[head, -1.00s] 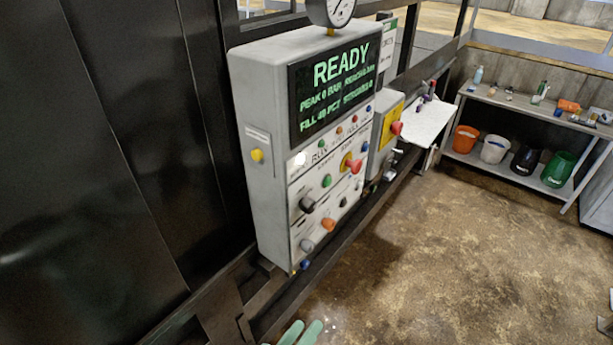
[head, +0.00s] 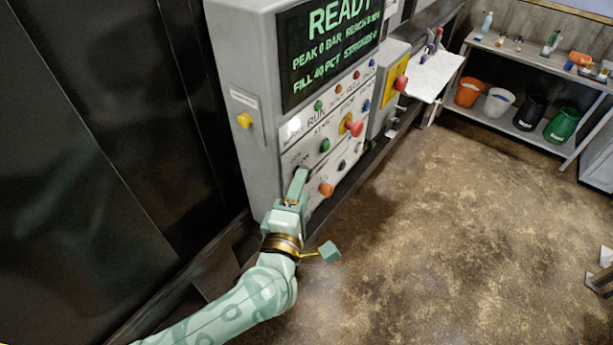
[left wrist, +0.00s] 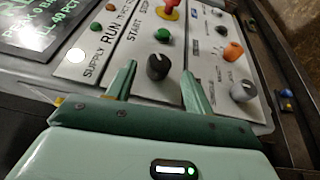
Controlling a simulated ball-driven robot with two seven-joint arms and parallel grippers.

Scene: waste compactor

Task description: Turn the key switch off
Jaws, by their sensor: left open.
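The grey control panel (head: 242,60) stands against the dark machine at the left. A black knob (left wrist: 158,66), apparently the key switch, sits low on its white face. It shows in the left wrist view; in the head view my gripper hides it. My left gripper (head: 299,180) is in front of the panel's lower part. In the left wrist view the gripper's (left wrist: 158,68) open fingers have the knob between their tips, with a gap on each side. I cannot tell whether the fingers reach around it or stop short. My right gripper is not in view.
Near the knob are a green button (left wrist: 163,35), a red mushroom button (head: 354,128) and an orange knob (head: 326,189). A yellow button (head: 244,121) is on the panel's side. The screen (head: 330,50) reads READY. A shelf with buckets (head: 468,92) stands far right; the floor between is clear.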

